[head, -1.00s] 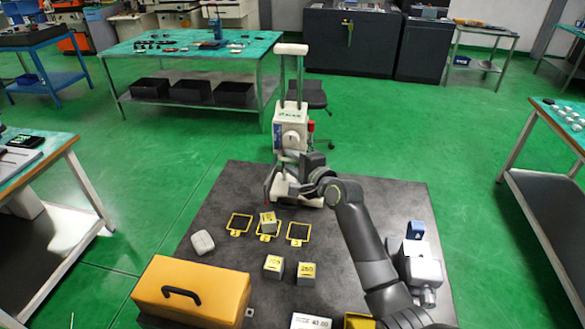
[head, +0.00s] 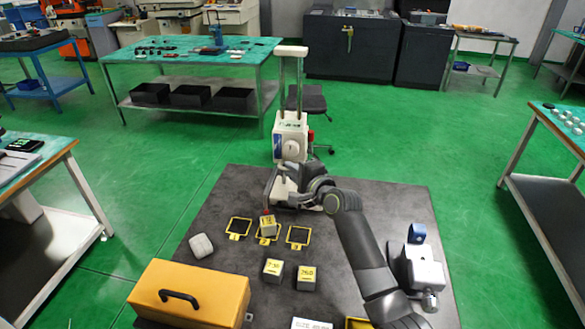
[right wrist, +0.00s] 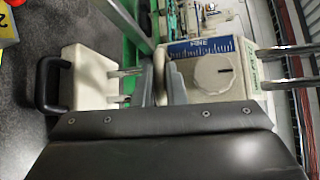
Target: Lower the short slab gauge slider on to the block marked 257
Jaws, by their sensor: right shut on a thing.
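The slab gauge has a white slider (head: 291,136) with a dial, riding on two upright columns. The slider also shows in the right wrist view (right wrist: 205,72), with a blue scale beside its dial. My right gripper (right wrist: 160,82) is shut on the lower part of the slider, with the pale gauge base (right wrist: 92,78) on the other side. A grey block (head: 268,226) with a yellow label stands on the middle yellow-framed square, a small red tip at its top. I cannot read its number, nor tell whether the tip touches it. My left gripper is out of view.
Two more labelled blocks, a left one (head: 273,270) and a right one (head: 307,277), stand nearer on the dark slab (head: 385,215). An orange toolbox (head: 190,292), a pale rounded box (head: 201,245) and a white device (head: 424,265) stand around them. Two outer yellow-framed squares are empty.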

